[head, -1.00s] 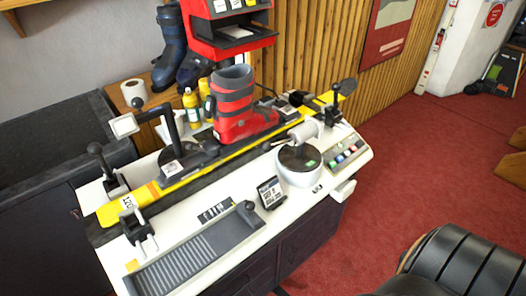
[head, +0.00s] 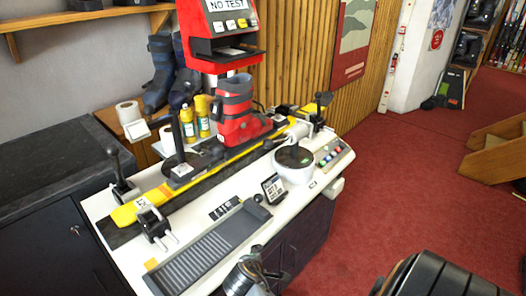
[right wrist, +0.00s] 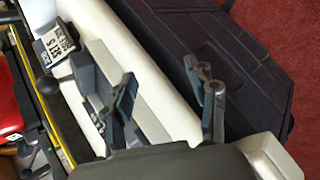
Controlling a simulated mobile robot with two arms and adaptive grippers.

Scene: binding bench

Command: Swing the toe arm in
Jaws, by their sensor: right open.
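The red and grey boot (head: 236,112) stands upright on the yellow ski (head: 205,167) clamped along the white bench (head: 112,205). Its toe points right. A white arm-like part (head: 298,129) is near the toe, behind the round white drum with a black top (head: 294,160); I cannot tell for sure that it is the toe arm. My right gripper (head: 252,272) is low at the bench's front edge, apart from these parts. In the right wrist view its two fingers (right wrist: 167,96) are spread and empty above the bench edge. My left gripper is not in view.
A small display (head: 273,188) and a ribbed grey tray (head: 208,248) are on the bench front. Colored buttons (head: 329,154) sit at the right end. Red carpet (head: 400,190) is open at right.

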